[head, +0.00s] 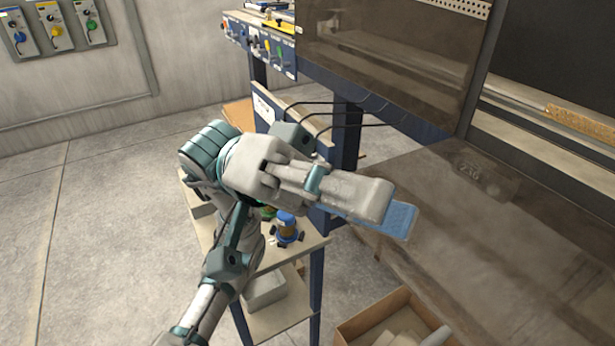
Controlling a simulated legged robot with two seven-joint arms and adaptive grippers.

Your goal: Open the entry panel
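A tinted see-through panel (385,55) stands upright on the blue machine frame at the upper middle. A second brownish see-through surface (490,240) spreads across the lower right. I cannot tell for sure which is the entry panel. My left gripper (390,207) reaches in from the left, fingers pointing right. Its grey finger covers most of a blue pad beneath it, so the gap between the fingers is hidden. Its tips overlap the left edge of the lower surface in the picture; contact cannot be told. My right gripper is not in view.
Cables (325,118) hang from the frame behind my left gripper. An open cardboard box (365,325) sits at the bottom. Switch boxes (55,25) hang on the wall. The left floor (100,230) is clear.

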